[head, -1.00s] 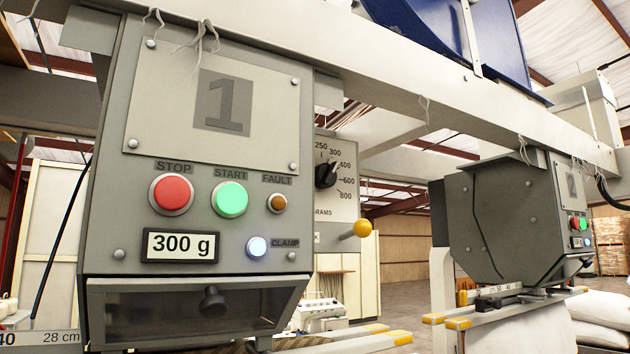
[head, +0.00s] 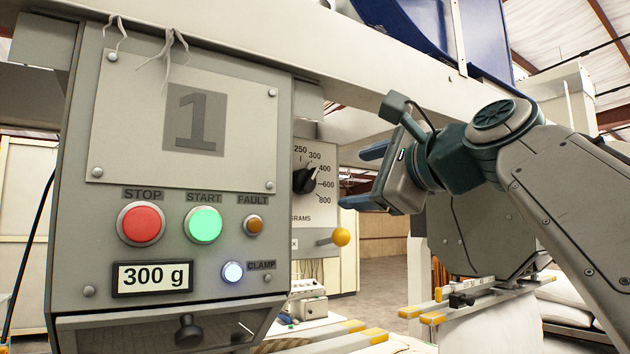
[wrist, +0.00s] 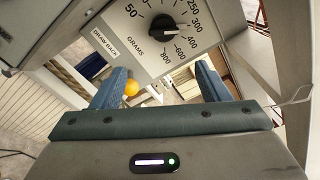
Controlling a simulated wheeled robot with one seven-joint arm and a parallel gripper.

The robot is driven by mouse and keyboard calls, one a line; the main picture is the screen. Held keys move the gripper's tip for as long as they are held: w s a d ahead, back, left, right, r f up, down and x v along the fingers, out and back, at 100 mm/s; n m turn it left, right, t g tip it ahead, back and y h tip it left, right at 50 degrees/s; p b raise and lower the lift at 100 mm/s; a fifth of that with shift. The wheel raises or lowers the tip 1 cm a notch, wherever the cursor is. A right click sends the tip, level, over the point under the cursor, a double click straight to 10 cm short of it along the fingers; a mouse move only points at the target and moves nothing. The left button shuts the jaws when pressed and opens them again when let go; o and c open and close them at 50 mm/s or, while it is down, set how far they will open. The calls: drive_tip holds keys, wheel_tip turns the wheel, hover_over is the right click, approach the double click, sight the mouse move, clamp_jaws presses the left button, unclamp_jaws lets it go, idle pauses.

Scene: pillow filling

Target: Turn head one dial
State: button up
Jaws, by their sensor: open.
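Head one (head: 190,150) is the grey box marked 1, with a display (head: 153,277) reading 300 g. Its black dial (head: 304,180) sits on a grey side plate with a GRAMS scale, partly hidden behind the box's right edge. In the wrist view the dial (wrist: 162,27) shows nearly whole, its pointer toward the right between 300 and 400. My gripper (head: 355,178) is to the right of the dial in the head view, its blue fingers pointing left, apart from it. In the wrist view my gripper (wrist: 160,85) is open and empty, with the dial beyond the fingertips.
A yellow-knobbed lever (head: 341,237) sticks out below the dial and shows near the left finger in the wrist view (wrist: 131,88). STOP (head: 141,223) and START (head: 203,224) buttons are on the box front. A beam (head: 290,50) runs overhead. A second head stands behind my arm.

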sight(312, 183)
drive_tip(key=p+x, duration=0.1)
drive_tip(key=x, duration=0.3)
drive_tip(key=p+x, duration=0.2)
drive_tip(key=x, duration=0.3)
drive_tip(key=r+p+x, duration=0.1)
drive_tip(key=x, duration=0.3)
drive_tip(key=shift+w+a, duration=0.2)
drive_tip(key=shift+a, duration=0.1)
drive_tip(key=shift+c, duration=0.3)
drive_tip(key=c, duration=0.9)
